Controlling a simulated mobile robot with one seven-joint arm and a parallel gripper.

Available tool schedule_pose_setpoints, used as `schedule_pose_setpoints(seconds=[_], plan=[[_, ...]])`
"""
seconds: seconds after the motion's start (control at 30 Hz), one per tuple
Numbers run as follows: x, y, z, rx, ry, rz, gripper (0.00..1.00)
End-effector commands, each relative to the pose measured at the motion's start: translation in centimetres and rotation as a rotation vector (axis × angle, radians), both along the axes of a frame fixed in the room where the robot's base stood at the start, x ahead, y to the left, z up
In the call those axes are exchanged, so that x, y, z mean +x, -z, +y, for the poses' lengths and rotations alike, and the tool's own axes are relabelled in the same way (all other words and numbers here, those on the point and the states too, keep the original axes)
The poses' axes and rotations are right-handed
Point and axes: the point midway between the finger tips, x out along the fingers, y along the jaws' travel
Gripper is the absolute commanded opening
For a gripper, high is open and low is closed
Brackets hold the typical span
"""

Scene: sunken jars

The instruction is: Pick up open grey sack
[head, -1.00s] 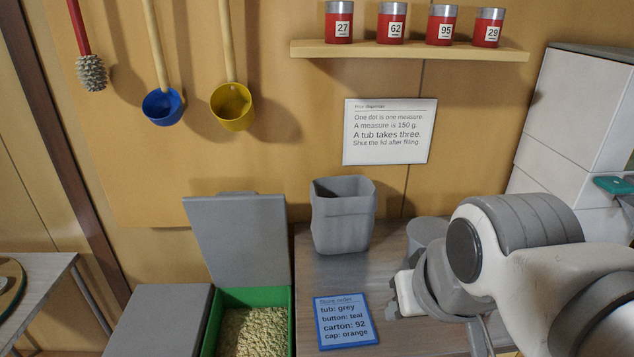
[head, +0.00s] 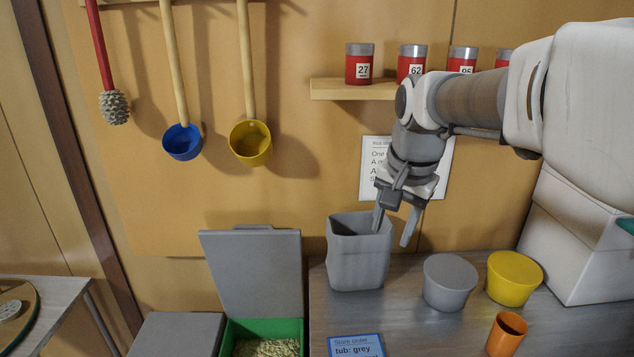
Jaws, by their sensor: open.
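The open grey sack (head: 358,262) stands upright on the grey counter, against the back wall. Its top is open and the inside looks dark and empty as far as I can see. My gripper (head: 392,233) is open and points down at the sack's upper right edge. One finger overlaps the sack's mouth in the picture and the other is to the right of the sack, outside it. I cannot tell whether either finger touches the sack.
A grey tub (head: 449,282), a yellow tub (head: 514,277) and an orange cup (head: 506,334) stand right of the sack. Left is a green bin (head: 262,330) of grain with its grey lid (head: 254,270) raised. A blue-edged order card (head: 356,346) lies in front. A shelf (head: 352,89) with red jars is above.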

Motion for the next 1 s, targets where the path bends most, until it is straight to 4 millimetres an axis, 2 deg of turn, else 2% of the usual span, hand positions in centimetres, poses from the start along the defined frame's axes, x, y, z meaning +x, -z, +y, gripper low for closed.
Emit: schedule_pose_setpoints(seconds=[0.03,0.27,0.47,0.6,0.8,1.0], plan=[[1.6,0.0,0.0,0.010,0.039,0.019,0.52],[7.8,1.4,0.1,0.054,0.238,0.087,0.52],[12.8,4.0,0.2,0.078,0.413,0.145,0.52],[15.9,6.4,0.4,0.088,0.537,0.183,0.52],[19.4,10.2,0.6,0.092,0.695,0.228,0.52],[21.4,13.3,0.2,0.101,0.803,0.261,0.52]])
